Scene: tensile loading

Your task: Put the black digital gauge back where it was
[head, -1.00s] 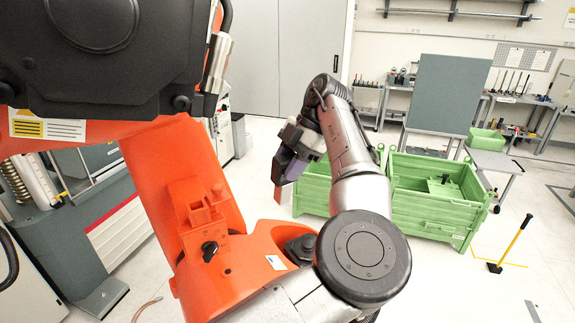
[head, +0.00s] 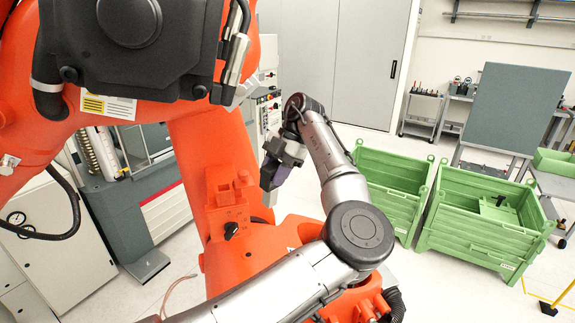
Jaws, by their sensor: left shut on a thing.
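My left gripper (head: 271,175) is at the end of the silver arm in the middle of the head view, its fingers pointing down and to the left. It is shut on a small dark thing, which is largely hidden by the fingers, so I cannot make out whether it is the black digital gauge. The gripper is in the air, apart from any surface. I cannot make out the gauge anywhere else. My right gripper is not in view.
Two green crates (head: 428,238) stand on the floor to the right, with a grey board (head: 512,108) behind them. A grey machine (head: 150,205) and a white cabinet (head: 38,265) stand at the left. A yellow-handled tool (head: 562,300) is at lower right.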

